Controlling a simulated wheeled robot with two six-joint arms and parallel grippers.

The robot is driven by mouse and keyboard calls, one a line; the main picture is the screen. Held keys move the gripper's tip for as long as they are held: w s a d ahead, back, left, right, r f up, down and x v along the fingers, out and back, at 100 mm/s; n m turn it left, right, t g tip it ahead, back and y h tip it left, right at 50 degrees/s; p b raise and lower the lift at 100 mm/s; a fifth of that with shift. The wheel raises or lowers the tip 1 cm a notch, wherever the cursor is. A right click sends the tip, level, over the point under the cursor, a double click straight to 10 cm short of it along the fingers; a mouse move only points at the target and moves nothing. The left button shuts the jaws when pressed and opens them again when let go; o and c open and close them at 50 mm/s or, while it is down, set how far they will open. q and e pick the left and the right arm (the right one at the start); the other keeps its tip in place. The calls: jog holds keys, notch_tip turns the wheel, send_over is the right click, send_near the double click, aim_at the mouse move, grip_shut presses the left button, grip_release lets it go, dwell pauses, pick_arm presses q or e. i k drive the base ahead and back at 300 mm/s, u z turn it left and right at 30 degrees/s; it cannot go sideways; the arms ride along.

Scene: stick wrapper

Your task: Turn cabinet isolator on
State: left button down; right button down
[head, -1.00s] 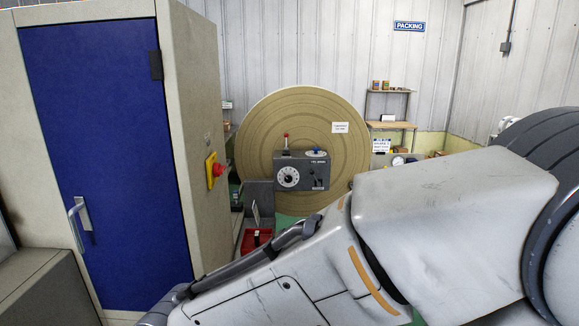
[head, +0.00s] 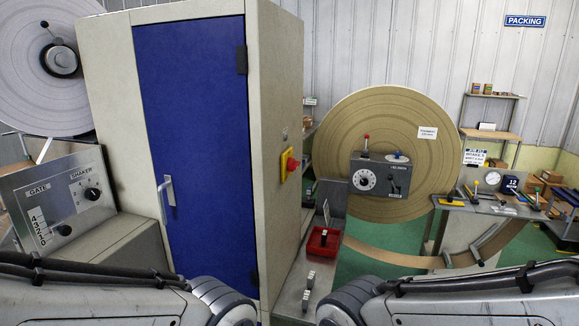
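The cabinet (head: 272,60) is a tall beige box with a blue door (head: 195,130) that is closed. The door has a metal handle (head: 168,192) on its left side. On the cabinet's right side wall is the isolator (head: 289,165), a red knob on a yellow plate. Its exact turn position is too small to tell. Both my arms reach in along the bottom of the head view, below the cabinet. Neither gripper shows. Nothing touches the isolator.
A grey panel (head: 62,178) labelled GATE and SHAKER stands at the left. A grey control box (head: 381,178) sits before a large tan disc (head: 395,120). A red tray (head: 323,241) lies right of the cabinet. A bench (head: 478,205) with levers stands at the right.

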aim_at(292, 165)
jog(key=z, duration=1.3)
jog(key=i, duration=3.85)
jog(key=u, duration=3.65)
jog(key=i, duration=0.45)
jog(key=u, duration=0.05)
